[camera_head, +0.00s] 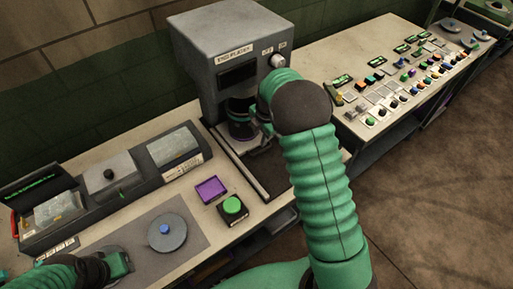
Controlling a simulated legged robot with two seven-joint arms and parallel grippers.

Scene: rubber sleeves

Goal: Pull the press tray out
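The grey press (222,50) stands against the wall on the workbench, with a dark opening in its lower front. A dark cylindrical part with a purple band (240,128) shows inside the opening. The press tray area (243,168), with a dark rail, extends from the base of the opening toward the front edge. My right gripper (258,140) is at the opening, just right of the cylindrical part; my green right arm hides most of it, and I cannot tell whether it touches the tray. My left gripper (120,262) is at the lower left, over the bench mat, its fingers unclear.
A green button box (232,208) and a purple square (211,189) lie left of the tray. A grey disc with a blue knob (167,231) sits on the mat. Grey equipment boxes (110,175) line the back left. A panel of coloured buttons (400,80) fills the right bench.

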